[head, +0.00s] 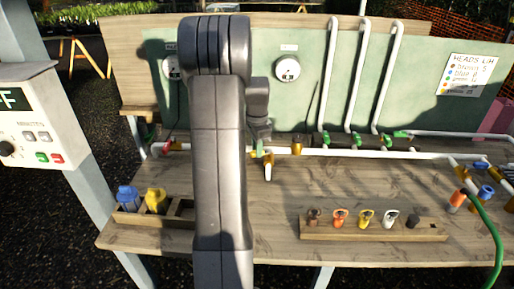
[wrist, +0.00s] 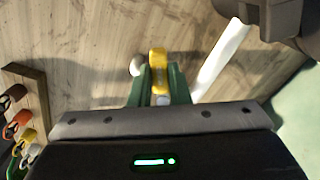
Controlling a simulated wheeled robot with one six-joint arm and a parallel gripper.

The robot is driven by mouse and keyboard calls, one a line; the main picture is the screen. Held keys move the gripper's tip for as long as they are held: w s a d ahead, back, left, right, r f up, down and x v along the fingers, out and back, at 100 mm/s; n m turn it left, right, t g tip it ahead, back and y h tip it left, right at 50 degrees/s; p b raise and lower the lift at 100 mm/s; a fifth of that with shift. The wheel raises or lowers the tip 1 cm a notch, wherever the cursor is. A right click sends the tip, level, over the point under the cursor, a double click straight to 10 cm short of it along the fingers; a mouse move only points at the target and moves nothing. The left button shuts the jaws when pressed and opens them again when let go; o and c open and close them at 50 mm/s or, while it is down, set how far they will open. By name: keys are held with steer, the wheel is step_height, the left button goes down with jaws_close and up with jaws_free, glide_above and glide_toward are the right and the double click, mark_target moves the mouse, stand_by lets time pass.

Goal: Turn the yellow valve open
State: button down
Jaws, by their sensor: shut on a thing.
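The yellow valve (wrist: 158,60) shows in the wrist view as a yellow handle between my green fingers, beside a white pipe (wrist: 218,60). My gripper (wrist: 159,85) is shut on this handle. In the head view my gripper (head: 262,152) reaches down to the pipe line at the back of the bench, and a small yellow part of the valve (head: 268,160) shows at its tips. My fingers and arm hide much of the valve body, and I cannot tell how far the handle is turned.
A rack (head: 375,232) of coloured spray heads stands at the front right. A wooden tray (head: 180,218) holds a blue and a yellow bottle at left. White pipes rise along the green back panel (head: 440,115). A green hose (head: 493,225) hangs at right.

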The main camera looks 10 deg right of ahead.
steer(key=s+n, duration=0.1)
steer(key=n, duration=0.2)
steer(key=s+d+n, duration=0.1)
steer(key=n, duration=0.2)
steer(key=s+d+n, duration=0.1)
steer(key=n, duration=0.2)
steer(key=shift+d+n, duration=0.1)
steer(key=shift+n, duration=0.2)
steer(key=shift+s+d+n, duration=0.1)
steer(key=shift+d+n, duration=0.15)
steer(key=shift+n, duration=0.45)
steer(key=shift+s+d+n, duration=0.1)
steer(key=shift+d+n, duration=0.15)
steer(key=shift+n, duration=0.45)
steer(key=c, duration=1.4)
jaws_free()
steer(key=shift+o, duration=0.2)
step_height(320, 180, up, 14)
